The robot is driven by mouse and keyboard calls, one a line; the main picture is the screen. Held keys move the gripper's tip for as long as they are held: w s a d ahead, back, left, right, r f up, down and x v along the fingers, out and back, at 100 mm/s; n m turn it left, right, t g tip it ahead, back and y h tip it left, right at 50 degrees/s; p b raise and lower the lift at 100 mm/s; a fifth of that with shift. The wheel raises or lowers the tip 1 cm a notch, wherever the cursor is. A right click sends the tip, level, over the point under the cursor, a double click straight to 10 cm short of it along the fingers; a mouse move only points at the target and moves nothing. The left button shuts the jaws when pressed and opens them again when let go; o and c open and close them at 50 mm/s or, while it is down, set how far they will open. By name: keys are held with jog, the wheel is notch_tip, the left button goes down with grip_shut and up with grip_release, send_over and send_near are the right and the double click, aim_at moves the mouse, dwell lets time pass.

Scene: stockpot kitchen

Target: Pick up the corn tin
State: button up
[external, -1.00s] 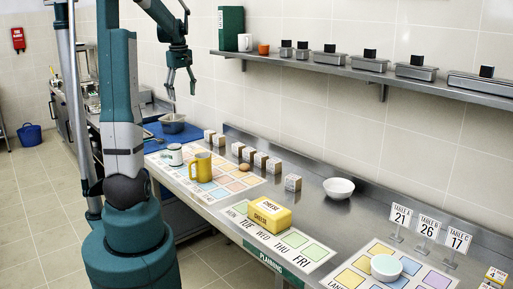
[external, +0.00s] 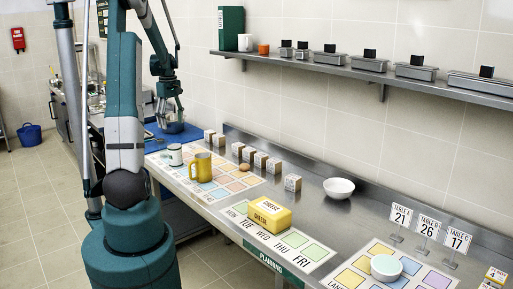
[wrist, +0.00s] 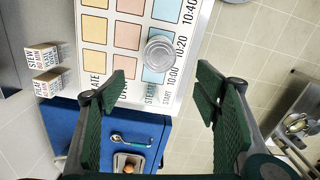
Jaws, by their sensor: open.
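A tin with a round silver lid (wrist: 160,53) stands upright on the chart in the wrist view, just beyond the gap between my fingertips. It appears to be the white and green tin (external: 174,155) at the far left end of the counter in the external view; I cannot read its label. My gripper (external: 170,115) points down behind and above the tin, over the blue surface. In the wrist view my gripper (wrist: 162,78) has its two dark green fingers wide apart, with nothing held between them.
A yellow mug (external: 200,167) stands close to the tin's right. Several small labelled blocks (external: 261,159) line the counter's back. A grey pan (wrist: 128,162) and a spoon (wrist: 132,141) lie on the blue surface (wrist: 60,125). A shelf (external: 300,64) runs above.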

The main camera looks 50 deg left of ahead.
aim_at(174, 145)
notch_tip(174, 145, down, 13)
jog(key=shift+f, duration=0.1)
dwell(0.3)
jog(key=shift+f, duration=1.2)
jog(key=shift+f, duration=0.15)
jog(key=shift+w+d+f, duration=0.1)
jog(key=shift+f, duration=2.35)
jog(key=c, duration=1.3)
jog(key=shift+o, duration=0.2)
jog(key=shift+r, duration=0.1)
